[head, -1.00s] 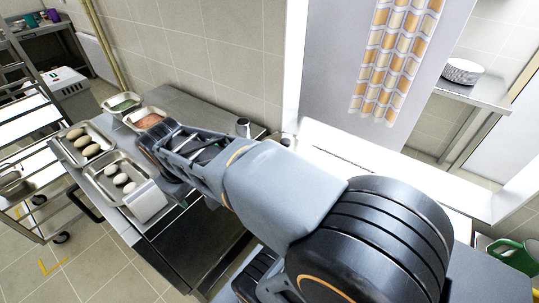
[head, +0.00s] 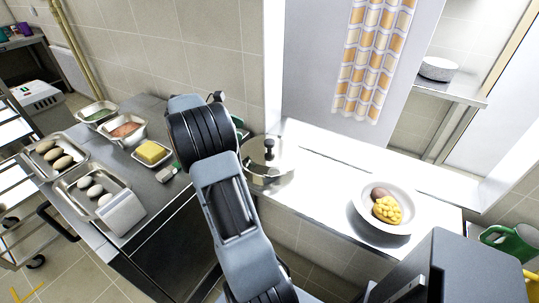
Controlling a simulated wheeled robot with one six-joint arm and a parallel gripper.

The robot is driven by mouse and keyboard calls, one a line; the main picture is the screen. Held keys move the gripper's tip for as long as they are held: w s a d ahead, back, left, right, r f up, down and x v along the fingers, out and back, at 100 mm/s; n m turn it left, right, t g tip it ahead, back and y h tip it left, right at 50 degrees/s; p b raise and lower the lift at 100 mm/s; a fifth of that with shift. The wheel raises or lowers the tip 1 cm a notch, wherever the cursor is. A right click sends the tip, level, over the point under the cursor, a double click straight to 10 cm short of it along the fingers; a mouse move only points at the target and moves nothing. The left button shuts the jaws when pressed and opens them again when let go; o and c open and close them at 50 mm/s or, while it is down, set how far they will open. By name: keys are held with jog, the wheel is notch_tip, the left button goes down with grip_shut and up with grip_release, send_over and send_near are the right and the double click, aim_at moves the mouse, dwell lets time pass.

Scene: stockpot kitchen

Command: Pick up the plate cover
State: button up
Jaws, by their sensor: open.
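The plate cover (head: 267,176) is a shiny steel dome with a black knob on top. It sits on the bright counter just right of my arm, in the middle of the head view. My arm rises from the bottom of the picture and bends beside the cover's left side. My gripper cannot be made out; the dark, rounded upper part of my arm appears to hide it. No contact with the cover can be seen.
A white plate (head: 362,222) with food stands right of the cover, with clear counter between. Left are trays of eggs (head: 110,178) and potatoes (head: 75,168), a butter dish (head: 138,158), and dishes of pink (head: 125,129) and green (head: 98,115) food. A wall stands behind.

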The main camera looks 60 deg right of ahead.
aim_at(267, 141)
jog(key=shift+x, duration=5.15)
jog(key=shift+a+f, duration=0.1)
jog(key=shift+c, duration=0.3)
grip_shut()
